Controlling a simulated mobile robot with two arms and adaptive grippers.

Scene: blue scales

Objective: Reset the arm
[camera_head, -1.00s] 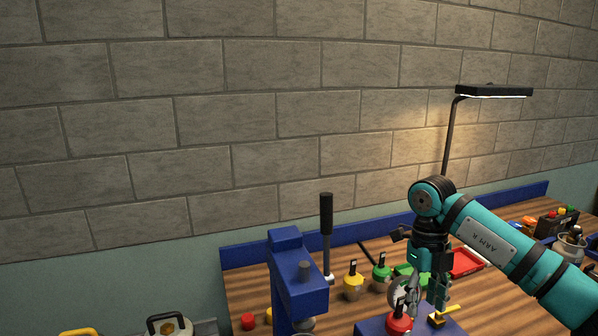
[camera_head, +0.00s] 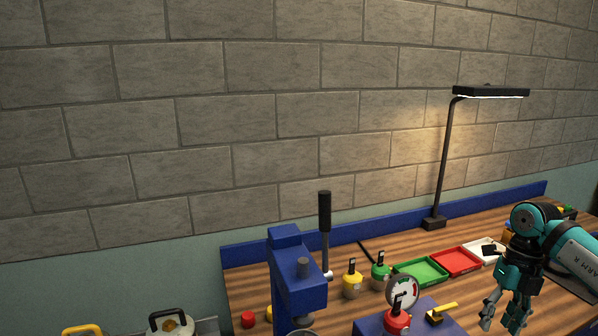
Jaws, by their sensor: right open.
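My right arm comes in from the right, with its teal and black wrist high over the right part of the workbench. My right gripper (camera_head: 504,313) points down with its fingers apart and nothing between them. It is to the right of the blue scale (camera_head: 376,325), which has a round dial (camera_head: 403,290), and apart from it. A red-bodied weight (camera_head: 397,319) with a black handle shows at the scale. A yellow lever (camera_head: 441,311) sticks out at the scale's right. My left gripper is not in view.
A blue press (camera_head: 298,275) with a black-handled lever stands at the left of the wooden bench. Yellow (camera_head: 352,282) and green (camera_head: 380,274) weights stand behind the scale. Green (camera_head: 421,272), red (camera_head: 457,261) and white (camera_head: 485,249) trays lie behind. A lamp (camera_head: 441,170) rises at the back.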

